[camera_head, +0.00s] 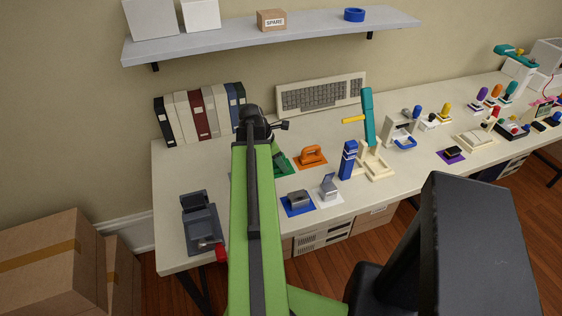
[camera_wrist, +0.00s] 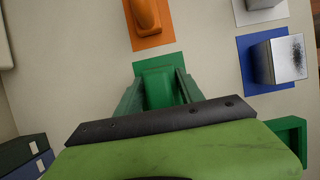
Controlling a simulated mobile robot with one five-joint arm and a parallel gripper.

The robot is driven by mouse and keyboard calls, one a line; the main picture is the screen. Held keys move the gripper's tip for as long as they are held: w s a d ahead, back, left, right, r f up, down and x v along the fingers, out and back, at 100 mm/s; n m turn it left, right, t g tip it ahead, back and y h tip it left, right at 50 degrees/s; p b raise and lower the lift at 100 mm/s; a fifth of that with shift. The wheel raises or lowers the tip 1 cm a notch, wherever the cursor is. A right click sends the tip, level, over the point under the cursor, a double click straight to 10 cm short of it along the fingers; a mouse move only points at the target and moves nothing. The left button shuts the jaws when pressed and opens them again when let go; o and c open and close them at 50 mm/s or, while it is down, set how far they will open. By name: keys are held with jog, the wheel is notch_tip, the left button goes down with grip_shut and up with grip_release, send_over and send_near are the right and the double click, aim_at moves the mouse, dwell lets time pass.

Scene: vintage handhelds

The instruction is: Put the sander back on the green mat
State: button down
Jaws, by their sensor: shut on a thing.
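The green sander (camera_wrist: 158,84) sits between the two fingers of my gripper (camera_wrist: 160,76), which is shut on it, in the wrist view. The green mat (camera_wrist: 152,64) shows just beyond and around the sander's far end, so the sander is over or on it; I cannot tell whether it touches. In the head view the green mat (camera_head: 284,168) shows only in part to the right of my green arm, which hides most of the gripper and sander.
An orange tool (camera_head: 312,155) on an orange mat stands close by. A grey block (camera_head: 297,199) on a blue mat and a metal piece (camera_head: 328,186) on a white mat are nearer the front. A green open-sided thing (camera_wrist: 290,135) shows at the wrist view's lower right. Binders (camera_head: 200,115) stand behind.

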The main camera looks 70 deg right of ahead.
jog(key=c, duration=0.7)
grip_release()
jog(key=shift+f, duration=0.1)
jog(key=shift+c, duration=0.2)
jog(key=shift+r+p, duration=0.45)
jog(key=shift+p, duration=0.05)
jog(key=p+v, duration=1)
jog(key=v, duration=0.1)
jog(key=shift+a+r, duration=0.2)
